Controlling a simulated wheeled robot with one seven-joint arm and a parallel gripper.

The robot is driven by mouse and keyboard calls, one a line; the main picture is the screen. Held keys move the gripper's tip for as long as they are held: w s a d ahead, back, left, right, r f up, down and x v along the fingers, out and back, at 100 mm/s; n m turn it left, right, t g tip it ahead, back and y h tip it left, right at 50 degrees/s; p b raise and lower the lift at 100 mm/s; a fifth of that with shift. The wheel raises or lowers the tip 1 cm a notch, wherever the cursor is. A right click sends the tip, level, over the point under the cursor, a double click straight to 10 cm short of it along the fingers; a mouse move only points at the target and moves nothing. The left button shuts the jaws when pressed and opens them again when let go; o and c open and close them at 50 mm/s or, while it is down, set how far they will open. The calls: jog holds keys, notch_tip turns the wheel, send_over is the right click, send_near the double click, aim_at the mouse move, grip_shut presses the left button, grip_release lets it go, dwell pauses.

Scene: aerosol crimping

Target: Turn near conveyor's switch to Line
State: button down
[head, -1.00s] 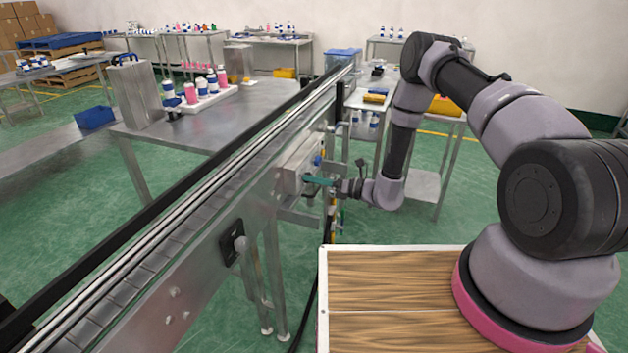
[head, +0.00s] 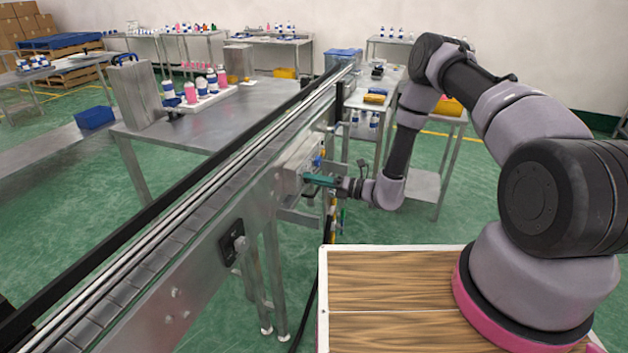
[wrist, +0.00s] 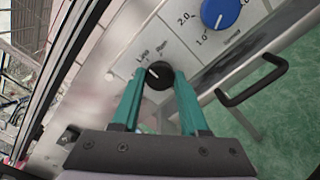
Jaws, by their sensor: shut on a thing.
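The near conveyor's switch is a round black knob (wrist: 158,75) on a grey control panel (wrist: 122,60) in the wrist view. A white mark on the knob points up and to the left, toward the word "Line"; another label stands to the right of it. My gripper (wrist: 160,82) has teal fingers, one on each side of the knob, and is shut on it. In the head view my gripper (head: 318,181) reaches the control box (head: 298,166) on the conveyor's side. The knob is hidden there.
A blue numbered dial (wrist: 222,12) sits on the same panel, right of the knob. A black bar handle (wrist: 255,82) sticks out near my right finger. The conveyor (head: 190,190) runs along the left. A wood-topped surface (head: 390,290) lies below my arm.

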jog(key=shift+c, duration=2.1)
grip_release()
jog(key=v, duration=1.1)
